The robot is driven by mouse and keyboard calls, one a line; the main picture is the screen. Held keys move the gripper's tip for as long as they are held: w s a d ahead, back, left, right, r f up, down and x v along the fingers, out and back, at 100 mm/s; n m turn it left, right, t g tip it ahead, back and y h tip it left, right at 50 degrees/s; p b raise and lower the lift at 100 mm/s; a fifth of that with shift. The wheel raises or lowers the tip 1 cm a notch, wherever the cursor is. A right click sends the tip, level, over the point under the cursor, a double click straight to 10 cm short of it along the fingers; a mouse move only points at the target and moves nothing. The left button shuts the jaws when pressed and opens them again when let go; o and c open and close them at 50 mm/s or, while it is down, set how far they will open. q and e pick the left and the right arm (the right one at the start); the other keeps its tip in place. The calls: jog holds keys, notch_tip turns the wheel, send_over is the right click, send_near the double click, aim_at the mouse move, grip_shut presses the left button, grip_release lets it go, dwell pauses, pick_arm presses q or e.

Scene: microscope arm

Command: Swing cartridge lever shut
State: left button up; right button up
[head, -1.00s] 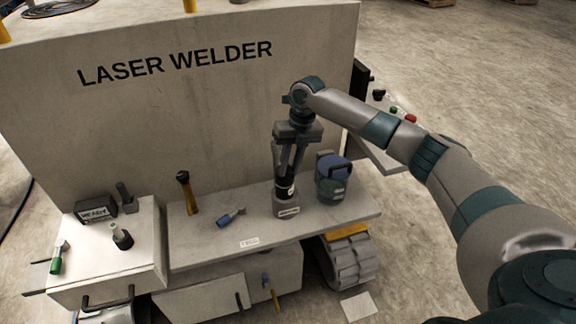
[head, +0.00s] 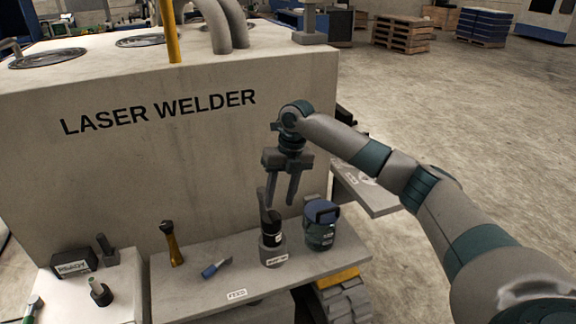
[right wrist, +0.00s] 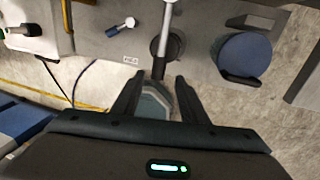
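A dark cylindrical unit (head: 272,226) stands in a grey round holder (head: 273,256) on the front shelf. A thin grey lever (head: 262,199) stands up from its left side. In the right wrist view a pale rod (right wrist: 168,38), apparently this lever, runs from the top edge down over the dark round base. My right gripper (head: 281,205) points down just above the unit, its fingers spread. In the right wrist view the open fingertips (right wrist: 158,79) lie around the rod's lower end; contact cannot be told. My left gripper is not in view.
A blue-lidded pot (head: 321,226) stands close to the right of the unit. A blue-handled tool (head: 215,268) and a yellow-and-black tool (head: 172,245) are to the left on the shelf (head: 190,292). The LASER WELDER block (head: 130,160) rises behind. Open floor lies right.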

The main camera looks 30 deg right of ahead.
notch_tip(320, 180, up, 12)
jog(key=d+b, duration=0.2)
jog(key=shift+s+d+f+b, duration=0.15)
jog(key=shift+d+f+b, duration=0.05)
jog(key=shift+b, duration=0.2)
jog(key=shift+s+f, duration=0.1)
